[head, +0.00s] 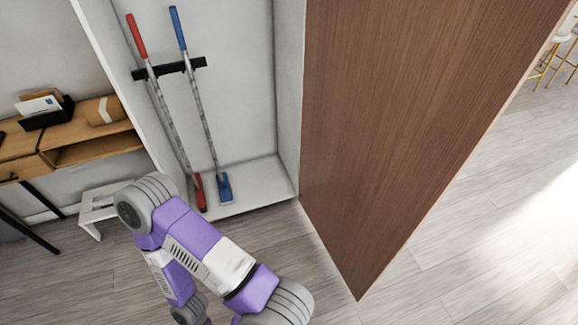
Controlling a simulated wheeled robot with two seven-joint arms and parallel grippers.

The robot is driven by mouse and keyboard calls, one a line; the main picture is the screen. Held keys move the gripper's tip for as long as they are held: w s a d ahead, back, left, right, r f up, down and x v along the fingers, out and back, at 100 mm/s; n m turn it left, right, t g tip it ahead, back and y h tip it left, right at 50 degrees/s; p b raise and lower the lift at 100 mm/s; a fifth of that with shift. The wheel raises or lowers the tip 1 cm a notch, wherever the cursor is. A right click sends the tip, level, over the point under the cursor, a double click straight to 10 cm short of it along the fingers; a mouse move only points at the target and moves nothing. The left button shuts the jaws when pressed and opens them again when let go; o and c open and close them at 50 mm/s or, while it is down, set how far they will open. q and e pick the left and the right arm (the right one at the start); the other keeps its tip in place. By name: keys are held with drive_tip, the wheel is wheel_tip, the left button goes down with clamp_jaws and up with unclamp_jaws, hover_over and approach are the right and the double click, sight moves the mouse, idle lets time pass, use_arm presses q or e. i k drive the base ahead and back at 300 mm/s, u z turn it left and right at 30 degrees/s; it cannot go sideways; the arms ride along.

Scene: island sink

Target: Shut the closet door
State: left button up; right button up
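The closet door (410,110) is a tall brown wood-grain panel in the head view. It stands wide open, hinged at the right side of the white closet (245,190), and reaches out to the right and toward me. The closet's inside is exposed. One of my arms, purple and white, is bent in front of the closet at the lower middle, left of the door's near bottom corner. It looks apart from the door. Neither gripper is in view, so I cannot tell whether they are open or shut.
A red-handled tool (163,110) and a blue-handled tool (197,100) hang on a black rack inside the closet. A wooden desk (75,132) and a white stool (96,204) stand at left. Bar stools (562,50) are at far right. Floor right of the door is clear.

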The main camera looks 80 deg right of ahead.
sight(399, 96)
drive_tip(key=u, duration=0.3)
drive_tip(key=k, duration=2.6)
drive_tip(key=z, duration=1.7)
drive_tip(key=i, duration=1)
drive_tip(key=k, duration=0.5)
drive_tip(key=u, duration=0.75)
drive_tip(key=k, duration=0.5)
drive_tip(key=z, duration=1.2)
drive_tip(key=i, duration=0.45)
drive_tip(key=u, duration=0.05)
